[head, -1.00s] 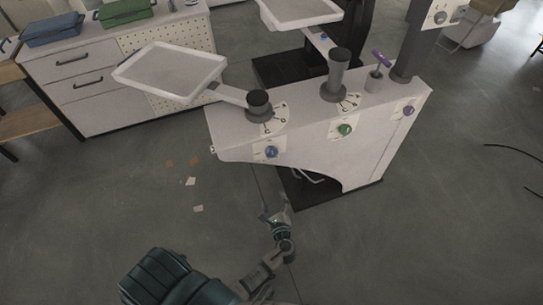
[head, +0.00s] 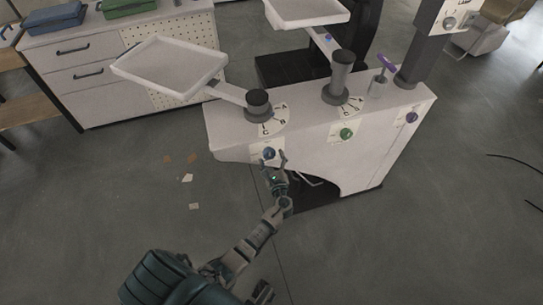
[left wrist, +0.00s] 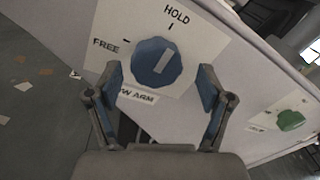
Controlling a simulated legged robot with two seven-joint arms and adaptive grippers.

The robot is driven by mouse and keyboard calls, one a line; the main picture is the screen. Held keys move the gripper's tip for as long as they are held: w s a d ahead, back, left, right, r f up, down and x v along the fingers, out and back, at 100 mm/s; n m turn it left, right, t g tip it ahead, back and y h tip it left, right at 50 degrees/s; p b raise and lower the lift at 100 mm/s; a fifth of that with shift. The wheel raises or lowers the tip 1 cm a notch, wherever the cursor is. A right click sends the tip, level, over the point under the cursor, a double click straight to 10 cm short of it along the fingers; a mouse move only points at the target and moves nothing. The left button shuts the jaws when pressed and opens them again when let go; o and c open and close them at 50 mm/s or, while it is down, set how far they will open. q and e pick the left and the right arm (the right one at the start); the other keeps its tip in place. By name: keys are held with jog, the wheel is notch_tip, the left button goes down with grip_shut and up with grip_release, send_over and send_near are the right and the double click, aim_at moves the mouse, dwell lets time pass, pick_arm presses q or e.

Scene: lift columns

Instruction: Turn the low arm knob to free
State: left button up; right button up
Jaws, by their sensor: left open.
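The low arm knob is a blue scalloped knob (left wrist: 157,63) with a pale pointer bar, on a white plate in the left wrist view. The plate (left wrist: 108,22) reads HOLD at the top, FREE at the left and a partly covered "W ARM" below. The pointer bar leans up and right, close to the HOLD mark. In the head view the blue knob (head: 269,154) is on the console's front. My left gripper (head: 274,160) is open just in front of it. In the left wrist view its fingers (left wrist: 160,80) stand either side of the knob, apart from it. My right gripper is not visible.
The white console (head: 300,135) also carries a green knob (head: 346,134) and a purple knob (head: 411,118). A tray (head: 170,65) on an arm extends left above it. A drawer cabinet (head: 75,75) stands behind. The floor at the left is mostly clear, with small scraps.

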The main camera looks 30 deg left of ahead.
pick_arm(q)
jog(key=shift+w+a+f, duration=0.1)
jog(key=shift+w+a, duration=0.4)
jog(key=shift+a, duration=0.65)
jog(key=shift+d, duration=0.25)
jog(key=shift+c, duration=1)
jog(key=shift+d, duration=0.2)
jog(key=c, duration=0.8)
jog(key=shift+c, duration=0.8)
jog(key=shift+a, duration=0.1)
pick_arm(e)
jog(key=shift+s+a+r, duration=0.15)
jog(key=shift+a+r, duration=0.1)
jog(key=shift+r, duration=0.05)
